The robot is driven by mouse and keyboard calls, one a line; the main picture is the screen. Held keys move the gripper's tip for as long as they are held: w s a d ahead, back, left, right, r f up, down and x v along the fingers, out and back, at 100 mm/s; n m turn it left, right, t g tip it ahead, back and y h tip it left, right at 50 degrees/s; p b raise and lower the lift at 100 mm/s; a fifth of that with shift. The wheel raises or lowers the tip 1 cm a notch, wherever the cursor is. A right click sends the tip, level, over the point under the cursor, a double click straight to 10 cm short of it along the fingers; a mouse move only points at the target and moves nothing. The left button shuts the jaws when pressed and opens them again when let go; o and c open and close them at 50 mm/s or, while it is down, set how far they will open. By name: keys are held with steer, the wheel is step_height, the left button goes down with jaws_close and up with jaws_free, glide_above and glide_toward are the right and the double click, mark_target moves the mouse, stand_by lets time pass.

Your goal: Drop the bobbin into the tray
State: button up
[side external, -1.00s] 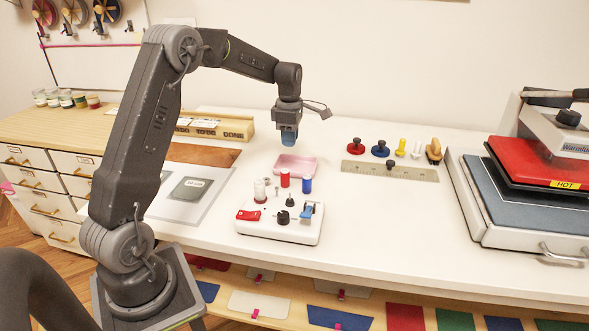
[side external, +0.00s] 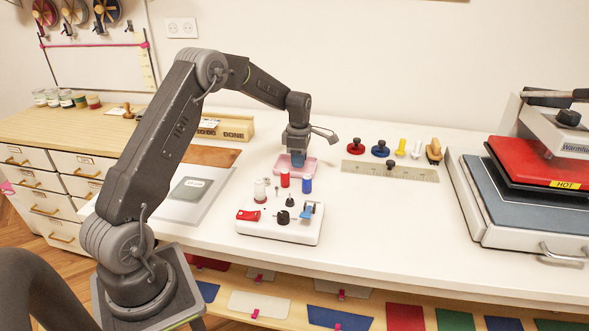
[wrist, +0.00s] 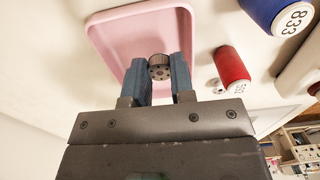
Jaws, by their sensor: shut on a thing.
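The tray (side external: 281,163) is pink, shallow and rectangular, on the white table behind the white device. In the wrist view the pink tray (wrist: 112,30) lies beyond my fingers. My gripper (side external: 298,161) is low over the tray's right part. In the wrist view my gripper (wrist: 160,72) has its two blue fingers shut on the bobbin (wrist: 159,68), a small dark metal disc with holes and a ridged rim. The bobbin shows between the fingertips, against the tray's pink floor. The gap between bobbin and tray floor cannot be judged. The bobbin is hidden in the side view.
A white device (side external: 279,222) with knobs stands in front of the tray. A ruler (side external: 390,170) lies to the right. The table's front right is clear.

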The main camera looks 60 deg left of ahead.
steer(key=o, duration=1)
step_height(320, 180, up, 14)
steer(key=shift+f, duration=0.15)
